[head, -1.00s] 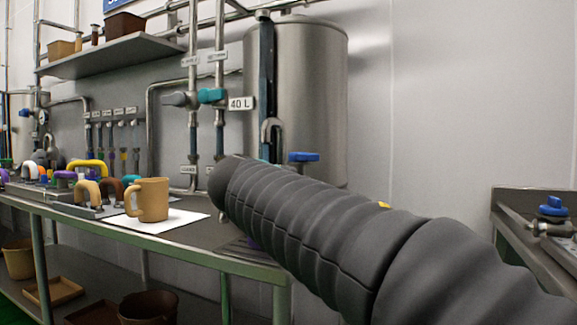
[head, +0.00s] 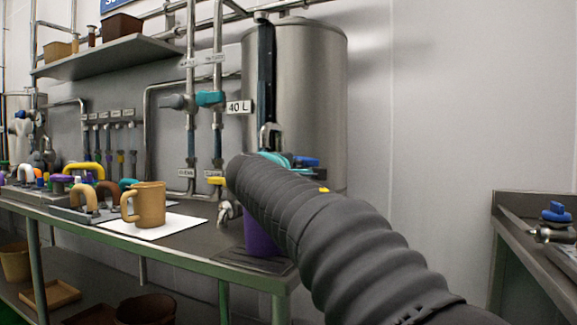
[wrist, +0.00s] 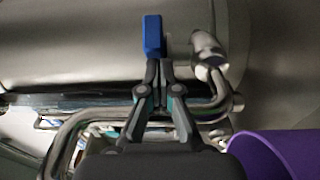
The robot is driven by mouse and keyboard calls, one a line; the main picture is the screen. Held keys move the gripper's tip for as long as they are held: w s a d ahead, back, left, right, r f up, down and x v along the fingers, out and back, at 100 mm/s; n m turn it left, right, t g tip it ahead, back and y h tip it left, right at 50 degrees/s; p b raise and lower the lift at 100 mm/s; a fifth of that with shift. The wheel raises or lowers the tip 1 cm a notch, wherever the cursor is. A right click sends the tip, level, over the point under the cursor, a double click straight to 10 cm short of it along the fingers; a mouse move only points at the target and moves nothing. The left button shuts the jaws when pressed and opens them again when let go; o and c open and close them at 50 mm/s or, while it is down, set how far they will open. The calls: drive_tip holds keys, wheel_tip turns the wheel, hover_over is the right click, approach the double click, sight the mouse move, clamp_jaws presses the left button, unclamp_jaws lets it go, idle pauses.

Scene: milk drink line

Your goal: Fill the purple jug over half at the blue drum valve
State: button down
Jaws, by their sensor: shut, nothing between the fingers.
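The purple jug (head: 262,236) stands on the right end of the steel bench in the head view, partly hidden by my arm. Its rim edge shows at lower right in the wrist view (wrist: 272,150); its contents cannot be seen. The blue valve handle (head: 307,162) is at the foot of the steel drum (head: 300,90). In the wrist view the blue handle (wrist: 152,36) is just beyond the fingertips of my gripper (wrist: 160,68). The gripper is shut and empty; whether it touches the handle I cannot tell. In the head view my arm mostly hides it.
A tan mug (head: 150,205) stands on a white sheet (head: 175,226), left of the jug. A yellow-handled tap (head: 215,181) and pipes are close to my arm's left. A metal spout (wrist: 210,58) is right of the handle in the wrist view. Another bench (head: 530,235) is at right.

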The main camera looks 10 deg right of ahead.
drive_tip(key=shift+w, duration=0.2)
drive_tip(key=shift+d, duration=0.1)
drive_tip(key=shift+d+b, duration=0.7)
drive_tip(key=shift+d, duration=0.5)
